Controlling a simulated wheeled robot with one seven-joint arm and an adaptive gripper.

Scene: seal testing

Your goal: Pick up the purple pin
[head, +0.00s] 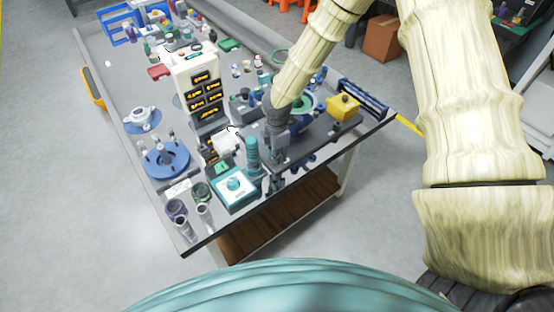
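My arm reaches down over the front right part of the grey table (130,85). My gripper (272,180) is at its end, low over the table's front edge, small and dark. I cannot tell whether its fingers are open or shut, or if anything is between them. Smaller purple-topped items (213,36) stand far back on the table. I cannot tell which of these, if any, is the purple pin.
A teal press-like device (234,186) is just left of my gripper. A blue round base with pegs (166,160), a white display tower (198,88) and a yellow box (343,107) crowd the table. Clear metal-looking cylinders (205,216) stand at the front left. The left strip is mostly free.

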